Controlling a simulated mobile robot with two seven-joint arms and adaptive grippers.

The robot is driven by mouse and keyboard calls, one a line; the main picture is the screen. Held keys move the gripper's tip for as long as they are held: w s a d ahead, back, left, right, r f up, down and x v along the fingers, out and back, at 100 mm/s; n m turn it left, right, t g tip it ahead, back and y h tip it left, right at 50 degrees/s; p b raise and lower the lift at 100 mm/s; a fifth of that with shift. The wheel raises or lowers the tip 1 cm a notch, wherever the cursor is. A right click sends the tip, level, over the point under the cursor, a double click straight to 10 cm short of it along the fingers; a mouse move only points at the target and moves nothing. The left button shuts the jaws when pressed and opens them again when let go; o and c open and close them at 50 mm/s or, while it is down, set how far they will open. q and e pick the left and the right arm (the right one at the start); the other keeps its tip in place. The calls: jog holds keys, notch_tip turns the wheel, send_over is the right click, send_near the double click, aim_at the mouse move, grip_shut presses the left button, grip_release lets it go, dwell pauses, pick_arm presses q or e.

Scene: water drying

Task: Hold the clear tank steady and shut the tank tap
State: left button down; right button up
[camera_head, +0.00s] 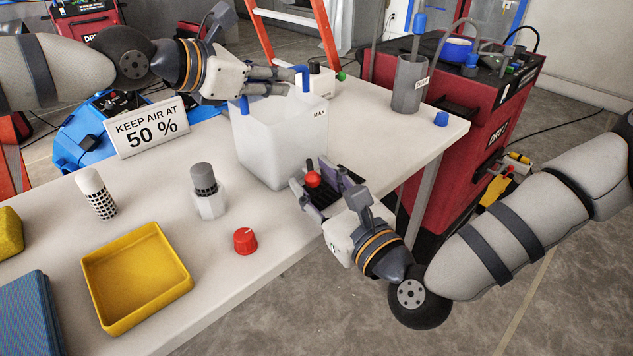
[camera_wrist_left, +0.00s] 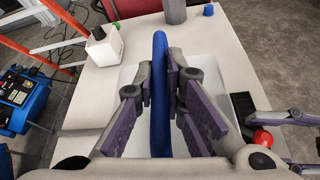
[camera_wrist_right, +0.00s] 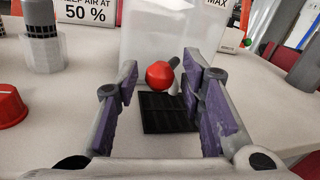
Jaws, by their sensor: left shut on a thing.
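The clear tank (camera_head: 270,150), a frosty square box marked MAX, stands on the white table. A blue handle (camera_wrist_left: 159,95) spans its top. My left gripper (camera_wrist_left: 161,78) is shut on this handle from above. The tank's tap has a red ball knob (camera_wrist_right: 160,74) on a dark lever, low on the tank's near side; it also shows in the head view (camera_head: 313,179). My right gripper (camera_wrist_right: 159,82) is open, with its fingers apart on either side of the knob and the knob just beyond or between the tips. A black slotted grate (camera_wrist_right: 168,113) lies below the tap.
A yellow tray (camera_head: 135,310), a red knob (camera_head: 245,241), a grey-capped bottle (camera_head: 207,195) and a sign (camera_head: 150,127) stand left of the tank. A grey cylinder (camera_head: 410,84) is behind right. The table's front edge (camera_head: 270,265) runs close to my right gripper.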

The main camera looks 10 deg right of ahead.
jog(key=shift+s, duration=0.1)
jog(key=v, duration=0.7)
jog(key=shift+s, duration=0.2)
jog(key=shift+d, duration=0.1)
pick_arm(q)
jog(key=c, duration=1.6)
grip_release()
